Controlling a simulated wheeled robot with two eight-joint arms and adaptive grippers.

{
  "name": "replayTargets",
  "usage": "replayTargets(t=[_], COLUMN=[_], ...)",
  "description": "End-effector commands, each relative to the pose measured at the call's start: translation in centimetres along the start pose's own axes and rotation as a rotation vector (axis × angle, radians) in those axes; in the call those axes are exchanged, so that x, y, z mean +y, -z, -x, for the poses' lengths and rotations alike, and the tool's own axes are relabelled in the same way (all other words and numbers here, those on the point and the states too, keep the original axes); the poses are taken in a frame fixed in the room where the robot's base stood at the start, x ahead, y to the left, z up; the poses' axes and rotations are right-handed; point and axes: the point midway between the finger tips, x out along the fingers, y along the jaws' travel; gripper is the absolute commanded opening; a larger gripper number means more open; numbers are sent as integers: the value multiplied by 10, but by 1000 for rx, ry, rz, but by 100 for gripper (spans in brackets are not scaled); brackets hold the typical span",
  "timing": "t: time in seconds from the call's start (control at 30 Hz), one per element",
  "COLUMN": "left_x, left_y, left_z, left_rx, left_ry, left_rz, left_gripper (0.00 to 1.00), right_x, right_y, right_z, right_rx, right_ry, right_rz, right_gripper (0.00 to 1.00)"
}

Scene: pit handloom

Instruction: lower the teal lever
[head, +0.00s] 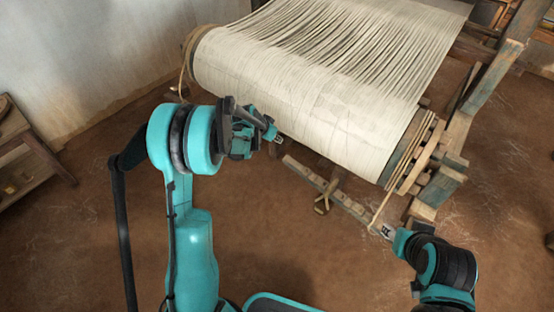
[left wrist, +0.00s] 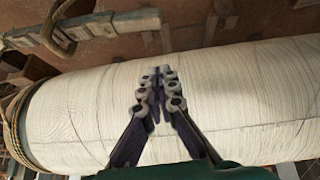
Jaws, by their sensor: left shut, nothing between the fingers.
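I cannot pick out a clear teal lever. A wooden post with worn teal paint (head: 492,78) slants up at the right of the loom, and a short teal-tinged wooden block (head: 437,190) sits beside the roll's near end. My left gripper (head: 276,137) is just in front of the cream warp roll (head: 310,95). In the left wrist view its fingers (left wrist: 157,92) are together and empty, with the roll (left wrist: 240,100) behind them. My right gripper (head: 387,231) is low, near the loom's front right; its fingers are too small to read.
A notched wooden bar (head: 345,200) with a tied wooden piece (head: 322,207) lies low in front of the roll. A thin stick (head: 385,202) leans near my right gripper. Rope (head: 188,55) hangs at the roll's left end. A wooden table (head: 25,150) stands far left. Brown floor is clear at front.

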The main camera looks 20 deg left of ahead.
Motion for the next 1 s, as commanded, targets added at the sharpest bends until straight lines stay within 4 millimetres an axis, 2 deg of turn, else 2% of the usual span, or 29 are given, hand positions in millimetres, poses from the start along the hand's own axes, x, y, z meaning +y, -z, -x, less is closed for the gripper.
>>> replayTargets(t=[0.27,0.7,0.8,1.0], left_x=[-4,-3,-4,-3], left_y=[-3,-7,-18,-29], left_z=[-28,-117,-127,-136], left_rx=[1,1,1,1], left_ry=[-6,-6,-5,-5], left_rz=[-8,-7,-6,-6], left_gripper=[0,0,0,0], right_x=[0,0,0,0], right_y=[-3,-21,-25,-28], right_z=[-5,-30,-35,-39], right_rx=[0,0,0,0], right_ry=[0,0,0,0], right_rz=[0,0,0,0], right_gripper=[40,40,40,40])
